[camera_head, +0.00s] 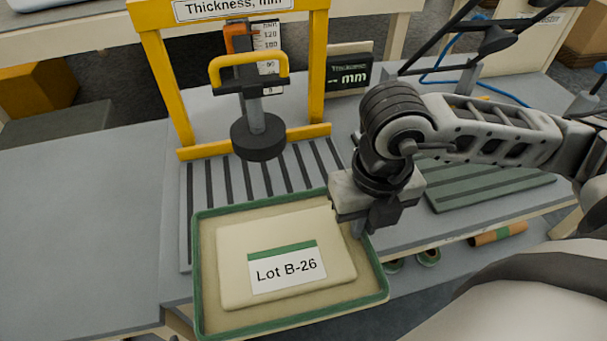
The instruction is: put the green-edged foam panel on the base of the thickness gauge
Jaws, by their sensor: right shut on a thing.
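The green-edged foam panel (207,290) is a beige rectangle with a green rim. A cream pad (235,250) labelled "Lot B-26" lies on it. The yellow-framed thickness gauge (170,80) stands behind, with its round dark presser foot (258,138) raised above the slatted base (222,175). The panel is in front of the presser foot and covers the front part of the base in the picture; I cannot tell whether it touches it. My right gripper (362,226) is shut on the panel's right edge near the far corner; its fingertips are partly hidden. My left gripper is not in view.
A dark "mm" display (349,74) stands right of the gauge. A green ribbed mat (490,187) lies to the right, beyond my right arm. The grey table (80,220) is clear at left. Rolls (498,234) show below the table edge at right.

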